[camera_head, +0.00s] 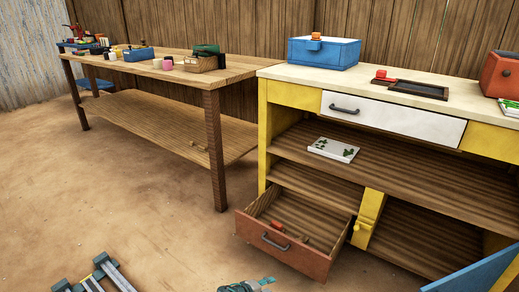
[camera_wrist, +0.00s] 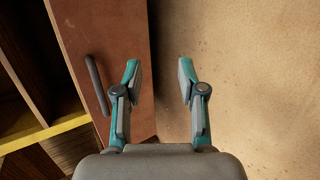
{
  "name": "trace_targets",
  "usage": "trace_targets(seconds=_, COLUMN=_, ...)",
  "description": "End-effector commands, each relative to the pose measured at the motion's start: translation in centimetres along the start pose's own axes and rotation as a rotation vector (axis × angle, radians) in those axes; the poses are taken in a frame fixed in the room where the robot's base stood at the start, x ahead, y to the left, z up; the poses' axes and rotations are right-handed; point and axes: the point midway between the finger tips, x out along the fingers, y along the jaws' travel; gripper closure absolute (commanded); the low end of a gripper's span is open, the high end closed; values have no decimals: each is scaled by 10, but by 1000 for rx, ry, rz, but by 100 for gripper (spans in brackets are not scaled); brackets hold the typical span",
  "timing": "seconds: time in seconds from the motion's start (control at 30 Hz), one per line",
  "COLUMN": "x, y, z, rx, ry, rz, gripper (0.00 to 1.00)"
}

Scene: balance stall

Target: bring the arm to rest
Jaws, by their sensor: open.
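My gripper (camera_wrist: 158,75) is open in the wrist view, with its two teal and grey fingers apart and nothing between them. It hangs beside the front of a reddish-brown drawer (camera_wrist: 122,45). The left finger overlaps the drawer front in the picture; I cannot tell whether it touches. The drawer's dark handle (camera_wrist: 96,85) is left of that finger. In the head view a small teal part of my arm shows at the bottom edge, and the fingertips are not clear there.
The open drawer (camera_head: 283,260) sticks out low from the yellow workbench (camera_head: 290,95) and holds small items. A blue panel (camera_head: 470,272) slants at the lower right. A wooden table (camera_head: 212,100) with goods stands at the back left.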

Motion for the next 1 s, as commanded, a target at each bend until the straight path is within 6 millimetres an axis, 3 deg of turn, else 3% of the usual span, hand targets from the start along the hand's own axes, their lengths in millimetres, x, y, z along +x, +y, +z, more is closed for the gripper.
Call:
trace_targets(seconds=0.03, x=-10, y=5, z=38, rx=3, ry=-58, rz=-94, gripper=60)
trace_targets(seconds=0.1, x=-14, y=-6, z=74, rx=12, ry=-128, rz=-216, gripper=60)
trace_targets(seconds=0.27, x=-33, y=-20, z=143, rx=46, ry=-255, rz=-441, gripper=60)
trace_targets(seconds=0.4, x=-60, y=-24, z=194, rx=88, ry=-352, rz=-610, gripper=60)
trace_targets(seconds=0.67, x=-124, y=-14, z=271, rx=191, ry=-505, rz=-875, gripper=60)
trace_targets(seconds=1.0, x=-213, y=24, z=346, rx=355, ry=-678, rz=-1120, gripper=60)
